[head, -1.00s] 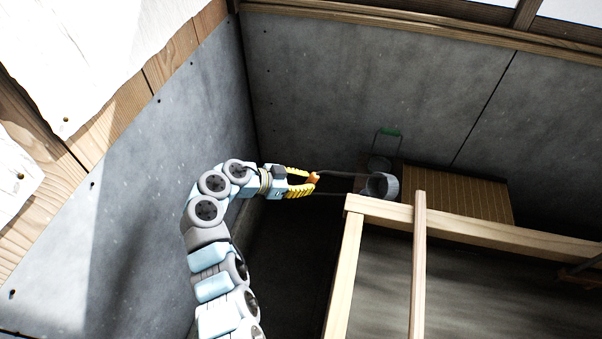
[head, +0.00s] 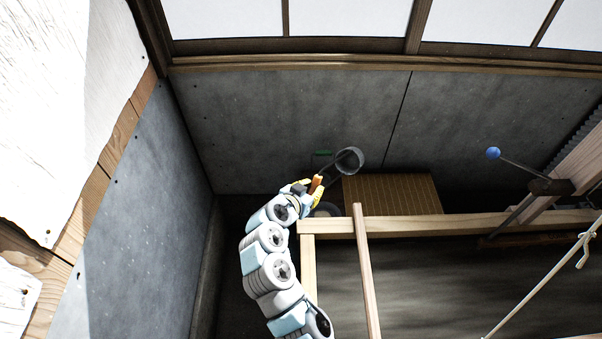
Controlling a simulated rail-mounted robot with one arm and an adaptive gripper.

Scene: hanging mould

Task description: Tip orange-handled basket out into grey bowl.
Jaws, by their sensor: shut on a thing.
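My gripper (head: 316,187) is shut on the orange handle (head: 318,183) of a dark grey basket (head: 349,160). The basket hangs out to the upper right of my gripper, in front of the back wall. Its round mouth shows and it looks tilted; I cannot make out what is inside. A pale round rim (head: 327,210), perhaps the grey bowl, shows just below my gripper and is partly hidden by it and the wooden frame.
A green-handled container (head: 321,155) stands by the back wall, partly hidden. A slatted brown box (head: 392,194) is right of it. A pale wooden frame (head: 430,228) crosses the front. A blue-knobbed lever (head: 493,153) stands at right.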

